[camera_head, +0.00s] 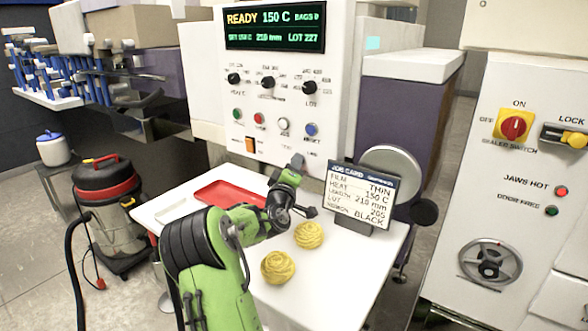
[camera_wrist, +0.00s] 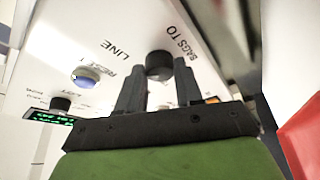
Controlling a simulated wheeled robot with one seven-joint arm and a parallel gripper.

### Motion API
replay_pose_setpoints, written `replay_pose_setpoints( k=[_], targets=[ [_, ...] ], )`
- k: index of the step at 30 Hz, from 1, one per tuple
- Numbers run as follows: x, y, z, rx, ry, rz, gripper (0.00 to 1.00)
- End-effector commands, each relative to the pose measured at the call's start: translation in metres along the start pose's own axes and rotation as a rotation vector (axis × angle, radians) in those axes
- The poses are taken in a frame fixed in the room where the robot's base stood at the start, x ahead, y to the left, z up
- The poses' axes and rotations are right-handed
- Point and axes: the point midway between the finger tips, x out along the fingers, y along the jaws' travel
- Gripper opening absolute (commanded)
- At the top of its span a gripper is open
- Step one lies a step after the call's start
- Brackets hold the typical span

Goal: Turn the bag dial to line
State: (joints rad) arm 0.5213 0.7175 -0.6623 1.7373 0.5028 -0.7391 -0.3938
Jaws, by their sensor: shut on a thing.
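The bag dial (camera_wrist: 159,65) is a black round knob on the white panel in the wrist view, between the printed words "BAGS TO" and "LINE". My gripper (camera_wrist: 158,66) has one dark finger on each side of the knob and is shut on it. No pointer mark on the knob can be made out, so its setting cannot be told. In the head view my gripper (camera_head: 298,161) reaches the lower edge of the control panel (camera_head: 212,62), below the row of buttons, and hides the dial.
A blue reset button (camera_wrist: 85,77) is close beside the left finger. Three black knobs and a display (camera_head: 274,27) are higher on the panel. Below, the white table holds a red tray (camera_head: 230,193), a job card (camera_head: 358,196) and two yellow coiled bundles (camera_head: 278,268).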

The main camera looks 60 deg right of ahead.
Motion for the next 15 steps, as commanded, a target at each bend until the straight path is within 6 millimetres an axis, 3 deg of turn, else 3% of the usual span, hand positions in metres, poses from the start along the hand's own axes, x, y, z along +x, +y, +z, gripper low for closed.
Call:
replay_pose_setpoints(
  k=[1,2,6,15],
  targets=[
    [-0.0006,-0.0027,0.0010,0.001,-0.003,-0.007,0.05],
    [-0.0006,-0.0027,0.0011,0.001,-0.003,-0.007,0.37],
    [-0.0004,-0.0021,0.0008,0.001,-0.002,-0.005,0.58],
    [0.0000,-0.0004,0.0001,-0.003,-0.001,-0.003,0.61]
  ],
)
